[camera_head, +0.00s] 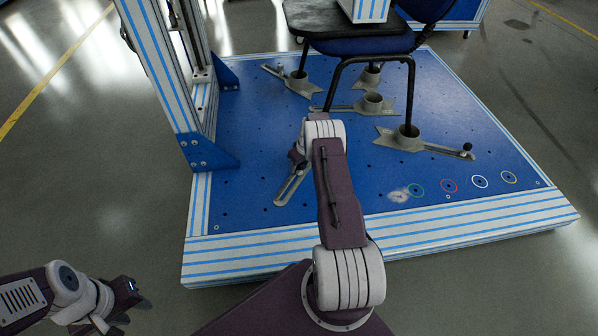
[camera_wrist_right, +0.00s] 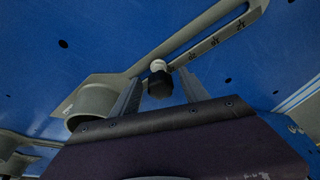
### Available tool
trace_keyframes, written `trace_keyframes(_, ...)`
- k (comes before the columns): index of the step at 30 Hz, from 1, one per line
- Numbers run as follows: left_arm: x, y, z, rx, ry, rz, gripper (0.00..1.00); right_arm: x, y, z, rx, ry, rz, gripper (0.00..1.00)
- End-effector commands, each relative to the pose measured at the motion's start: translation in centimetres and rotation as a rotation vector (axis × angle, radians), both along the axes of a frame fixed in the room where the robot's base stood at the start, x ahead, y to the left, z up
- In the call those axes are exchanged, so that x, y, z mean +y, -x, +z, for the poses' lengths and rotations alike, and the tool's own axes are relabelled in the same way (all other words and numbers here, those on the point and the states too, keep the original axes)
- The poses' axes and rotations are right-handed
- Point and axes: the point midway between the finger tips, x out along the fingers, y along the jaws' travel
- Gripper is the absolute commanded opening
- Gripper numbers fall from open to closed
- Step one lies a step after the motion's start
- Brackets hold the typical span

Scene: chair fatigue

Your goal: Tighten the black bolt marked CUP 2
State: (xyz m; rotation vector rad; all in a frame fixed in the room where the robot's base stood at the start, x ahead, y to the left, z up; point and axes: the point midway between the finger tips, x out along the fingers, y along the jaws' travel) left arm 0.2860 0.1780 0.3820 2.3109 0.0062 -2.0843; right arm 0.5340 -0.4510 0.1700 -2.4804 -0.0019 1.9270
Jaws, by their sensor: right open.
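A black bolt (camera_wrist_right: 159,84) with a pale round top stands at the slot of a grey metal cup bracket (camera_wrist_right: 205,45) in the right wrist view. My right gripper (camera_wrist_right: 160,77) is open, one finger on either side of the bolt; contact cannot be told. The bracket's cup (camera_wrist_right: 93,104) is left of the gripper. Markings on the bracket are too small to read surely. In the head view this bracket (camera_head: 291,187) shows partly behind my right arm, which hides the bolt and most of the gripper. My left gripper (camera_head: 132,294) is low at the left, off the platform, its opening unclear.
A blue platform (camera_head: 250,150) carries a chair (camera_head: 358,45) whose legs stand in grey cups. Another bracket (camera_head: 425,142) with a black bolt (camera_head: 467,148) is at the right. A striped post (camera_head: 165,70) stands left. Coloured rings (camera_head: 449,186) mark the front right.

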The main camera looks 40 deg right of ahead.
Motion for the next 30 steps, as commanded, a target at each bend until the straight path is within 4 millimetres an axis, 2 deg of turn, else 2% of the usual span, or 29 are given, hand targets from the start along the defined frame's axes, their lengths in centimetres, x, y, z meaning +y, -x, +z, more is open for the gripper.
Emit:
trace_keyframes(10, 0.0, 0.0, -0.5, 0.000, 0.000, 0.000, 0.36, -0.1, 0.0, -0.1, -0.001, 0.002, 0.048, 0.53)
trace_keyframes(20, 0.0, 0.0, -3.4, 0.000, 0.000, 0.000, 0.36, -0.1, -0.1, -0.3, -0.001, 0.002, 0.327, 0.53)
trace_keyframes(30, 0.0, 0.0, -3.4, 0.000, 0.000, 0.000, 0.36, -0.1, 0.0, 0.1, 0.000, 0.001, 0.371, 0.53)
